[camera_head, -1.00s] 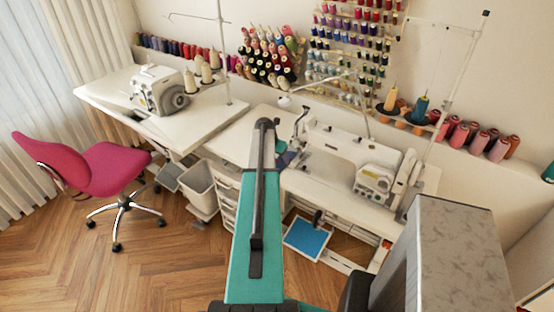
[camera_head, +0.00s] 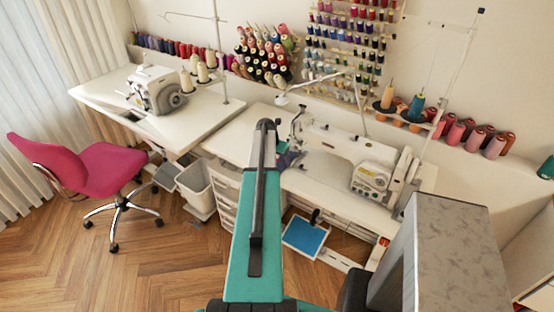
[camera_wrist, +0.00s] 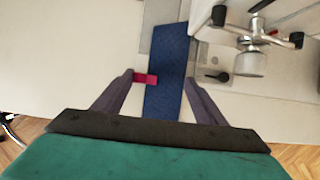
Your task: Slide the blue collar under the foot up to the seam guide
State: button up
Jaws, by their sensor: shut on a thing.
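The blue collar (camera_wrist: 168,75) is a long dark blue strip in the wrist view, running away from me between my fingers on the pale machine table (camera_wrist: 60,60). My gripper (camera_wrist: 160,78) is shut on it. A small pinkish-red piece (camera_wrist: 146,78) lies between the left finger and the collar's left edge. I cannot pick out the presser foot or seam guide for certain.
Metal fittings (camera_wrist: 250,60) stand close on the right in the wrist view. The head view shows a second machine (camera_head: 155,90) on the left table, a pink chair (camera_head: 85,165), a bin (camera_head: 195,185) and a blue pedal (camera_head: 304,236) under the table.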

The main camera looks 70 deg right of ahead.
jog(key=shift+s+a, duration=0.2)
jog(key=shift+s, duration=0.5)
jog(key=o, duration=1.1)
jog(key=shift+c, duration=0.2)
jog(key=shift+r, duration=0.15)
jog(key=b+v, duration=0.4)
jog(key=v, duration=0.9)
jog(key=shift+a+r, duration=0.2)
